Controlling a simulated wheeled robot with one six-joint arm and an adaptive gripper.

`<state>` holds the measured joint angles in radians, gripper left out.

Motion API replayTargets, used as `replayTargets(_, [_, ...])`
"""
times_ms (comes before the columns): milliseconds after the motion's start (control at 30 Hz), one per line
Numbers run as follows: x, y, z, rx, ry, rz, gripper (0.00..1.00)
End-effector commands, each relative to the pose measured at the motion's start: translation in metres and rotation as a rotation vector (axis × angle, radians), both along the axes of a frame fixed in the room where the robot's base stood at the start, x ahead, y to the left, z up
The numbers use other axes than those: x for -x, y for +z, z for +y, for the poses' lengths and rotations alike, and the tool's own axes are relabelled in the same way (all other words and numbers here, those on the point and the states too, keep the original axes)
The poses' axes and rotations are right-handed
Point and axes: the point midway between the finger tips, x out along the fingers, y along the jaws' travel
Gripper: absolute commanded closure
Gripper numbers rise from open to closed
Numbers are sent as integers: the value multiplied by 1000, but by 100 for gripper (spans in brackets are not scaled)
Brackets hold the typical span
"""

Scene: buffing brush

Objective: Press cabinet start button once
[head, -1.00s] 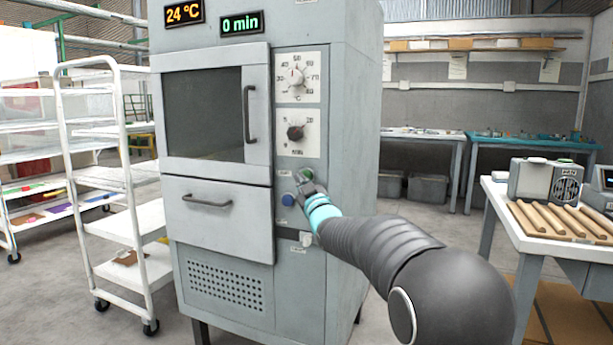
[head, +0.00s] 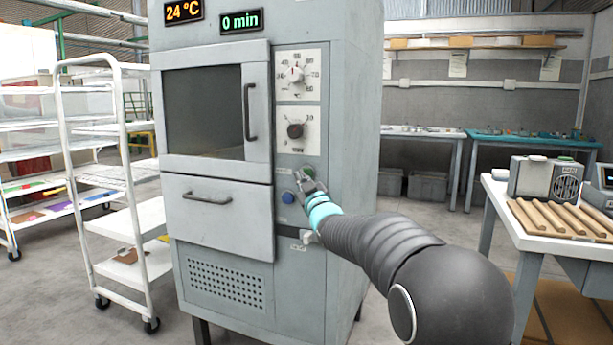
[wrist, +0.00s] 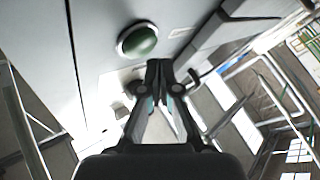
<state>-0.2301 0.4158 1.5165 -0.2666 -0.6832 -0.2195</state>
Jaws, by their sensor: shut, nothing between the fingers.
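The grey cabinet (head: 222,235) stands in the middle of the head view, with its window door and drawer shut. Its green start button (head: 308,171) is on the right panel, partly behind my gripper; it shows clearly in the wrist view (wrist: 141,41). A blue button (head: 288,197) sits lower left of it. My gripper (head: 302,185) is shut and empty, close to the panel just below the green button. In the wrist view the shut fingertips (wrist: 158,66) lie below and slightly right of the green button, and appear apart from it.
Two dials, an upper one (head: 296,75) and a lower one (head: 295,130), are above the buttons. The displays read 24 °C and 0 min. A white rack trolley (head: 122,180) stands close on the left. A table (head: 520,225) with wooden rods is on the right.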

Motion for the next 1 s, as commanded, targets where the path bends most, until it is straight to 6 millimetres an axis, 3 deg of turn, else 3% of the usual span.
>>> replayTargets(1000, [-9, 0, -3, 0, 0, 0, 100])
